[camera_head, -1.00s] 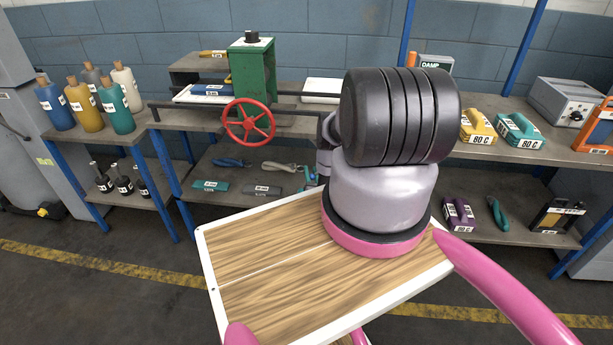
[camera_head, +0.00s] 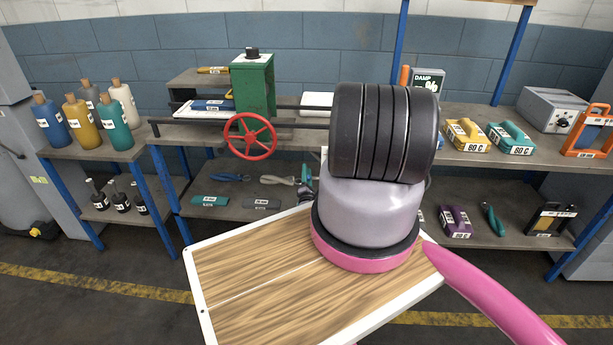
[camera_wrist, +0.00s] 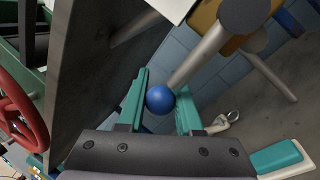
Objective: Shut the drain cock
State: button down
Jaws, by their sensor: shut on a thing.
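In the wrist view a blue ball knob (camera_wrist: 160,99) sits at the end of a straight grey lever (camera_wrist: 200,58), which looks like the drain cock's handle. The lever runs up and right to a dark round end (camera_wrist: 240,14). The teal fingers of my gripper (camera_wrist: 163,104) stand on either side of the knob, and the gripper is shut on it. In the head view my own arm hides the cock and the gripper.
A red handwheel (camera_head: 250,136) on a green stand (camera_head: 254,88) is left of my arm; the wheel also shows in the wrist view (camera_wrist: 14,112). The bench top (camera_head: 185,131) holds bottles and boxes. Tools lie on the lower shelf (camera_head: 225,213), including pliers (camera_wrist: 222,122).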

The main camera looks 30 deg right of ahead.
jog(key=shift+r+m, duration=0.1)
jog(key=shift+m, duration=0.2)
jog(key=c, duration=0.6)
grip_release()
jog(key=shift+s, duration=0.1)
jog(key=v, duration=1)
jog(key=shift+s+a, duration=0.2)
jog(key=shift+s, duration=0.15)
